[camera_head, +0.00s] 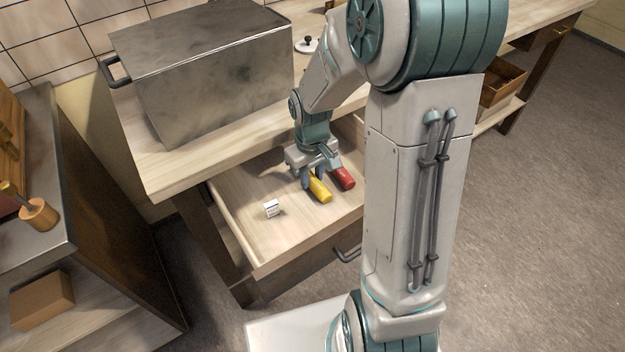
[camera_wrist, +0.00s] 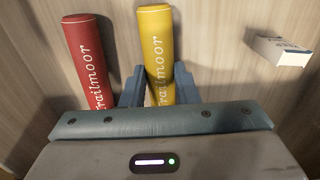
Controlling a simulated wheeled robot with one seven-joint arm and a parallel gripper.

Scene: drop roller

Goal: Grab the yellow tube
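The yellow tube (camera_head: 320,189) lies on the floor of an open drawer. A thin gap shows at the left finger, and the gripper looks open. Contact on the right side is unclear.
A red tube (camera_head: 343,178) lies beside the yellow one, close to my gripper. A small white box (camera_head: 271,208) is in the drawer (camera_head: 240,232). The drawer walls surround the tubes.

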